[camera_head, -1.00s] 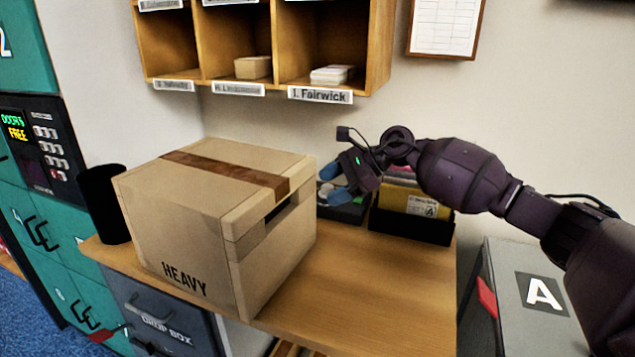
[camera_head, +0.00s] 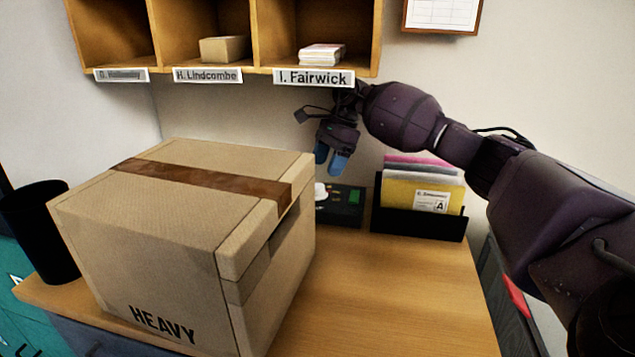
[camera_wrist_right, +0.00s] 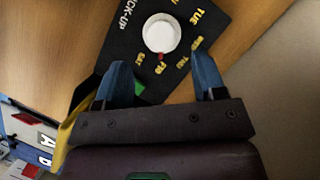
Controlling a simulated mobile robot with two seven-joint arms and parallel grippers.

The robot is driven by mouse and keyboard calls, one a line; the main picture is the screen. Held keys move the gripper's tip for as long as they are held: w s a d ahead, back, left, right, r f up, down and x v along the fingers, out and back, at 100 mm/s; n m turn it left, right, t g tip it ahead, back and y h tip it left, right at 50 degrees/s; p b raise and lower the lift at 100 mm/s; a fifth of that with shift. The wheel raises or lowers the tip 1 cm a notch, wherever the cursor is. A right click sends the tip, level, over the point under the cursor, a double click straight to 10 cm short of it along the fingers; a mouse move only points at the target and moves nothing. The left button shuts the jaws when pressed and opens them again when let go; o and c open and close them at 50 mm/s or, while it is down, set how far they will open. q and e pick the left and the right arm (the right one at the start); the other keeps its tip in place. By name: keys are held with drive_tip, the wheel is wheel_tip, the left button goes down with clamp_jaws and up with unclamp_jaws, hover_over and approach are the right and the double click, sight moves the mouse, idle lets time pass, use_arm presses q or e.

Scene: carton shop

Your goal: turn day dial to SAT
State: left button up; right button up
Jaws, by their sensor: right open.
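The day dial is a white round knob (camera_wrist_right: 161,34) on a black panel (camera_wrist_right: 120,52) with yellow day labels around it. In the right wrist view a small red mark on the knob's rim is beside the FRI label; the SAT label (camera_wrist_right: 139,59) is nearby. In the head view the black panel (camera_head: 345,207) lies on the desk behind the carton, which partly hides it; the white knob (camera_head: 320,191) shows at its left. My right gripper (camera_head: 331,160) is open and empty, blue fingers pointing down above the panel, apart from the knob. My left gripper is out of view.
A large carton marked HEAVY (camera_head: 150,235) stands close on the left. A black holder with folders (camera_head: 418,220) is right of the panel. Wooden pigeonholes (camera_head: 255,45) hang above the gripper. A black bin (camera_head: 40,230) stands far left. The desk's front right (camera_head: 390,300) is clear.

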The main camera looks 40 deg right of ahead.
sight(318, 186)
drive_tip(key=x, duration=0.5)
drive_tip(key=shift+a+f, duration=0.1)
drive_tip(key=shift+f, duration=0.15)
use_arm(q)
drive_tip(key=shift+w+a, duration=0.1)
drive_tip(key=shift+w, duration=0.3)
use_arm(e)
drive_tip(key=c, duration=0.9)
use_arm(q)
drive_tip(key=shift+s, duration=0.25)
